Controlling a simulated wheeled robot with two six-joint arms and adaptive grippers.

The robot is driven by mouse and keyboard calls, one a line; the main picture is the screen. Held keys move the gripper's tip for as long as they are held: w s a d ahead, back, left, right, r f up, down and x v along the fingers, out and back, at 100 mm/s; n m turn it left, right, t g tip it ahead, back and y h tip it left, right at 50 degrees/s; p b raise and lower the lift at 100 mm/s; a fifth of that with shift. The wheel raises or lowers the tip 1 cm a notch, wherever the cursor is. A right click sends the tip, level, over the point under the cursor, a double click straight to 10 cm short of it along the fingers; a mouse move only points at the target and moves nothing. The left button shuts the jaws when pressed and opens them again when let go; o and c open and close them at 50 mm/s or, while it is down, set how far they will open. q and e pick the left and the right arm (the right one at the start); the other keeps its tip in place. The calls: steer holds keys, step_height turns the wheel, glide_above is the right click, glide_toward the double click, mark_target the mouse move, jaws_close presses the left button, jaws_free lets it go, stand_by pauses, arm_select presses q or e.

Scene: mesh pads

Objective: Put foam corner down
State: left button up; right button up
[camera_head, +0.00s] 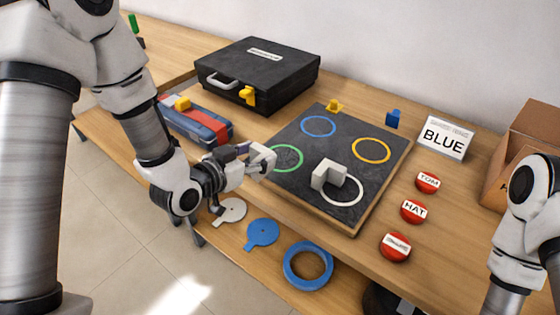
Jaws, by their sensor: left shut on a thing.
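My left gripper (248,162) is at the left edge of the dark board (320,132), near the green ring. It is shut on a small pale piece (263,157) that looks like a foam corner, partly hidden by the fingers. A light grey, L-shaped block (328,177) stands on the board, apart from the gripper, overlapping the upper left of the white ring (356,203). My right arm shows at the lower right, but its gripper is out of view.
The board also has blue (318,117), yellow (371,139) and green rings. Red labelled discs (413,212), a BLUE sign (445,138) and a cardboard box (520,140) are right. A blue hoop (289,278) lies in front.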

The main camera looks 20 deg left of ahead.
arm_select(q)
steer(key=w+d, duration=0.1)
steer(key=w, duration=0.1)
steer(key=w+d+p, duration=0.1)
steer(key=w, duration=0.2)
steer(key=w+d, duration=0.1)
steer(key=w, duration=0.1)
steer(key=shift+w+d+f, duration=0.15)
steer(key=shift+w+d, duration=0.05)
steer(key=shift+w, duration=0.2)
step_height(320, 180, down, 3)
steer(key=shift+p, duration=0.45)
steer(key=shift+f, duration=0.25)
steer(key=o, duration=0.8)
steer(key=shift+f, duration=0.1)
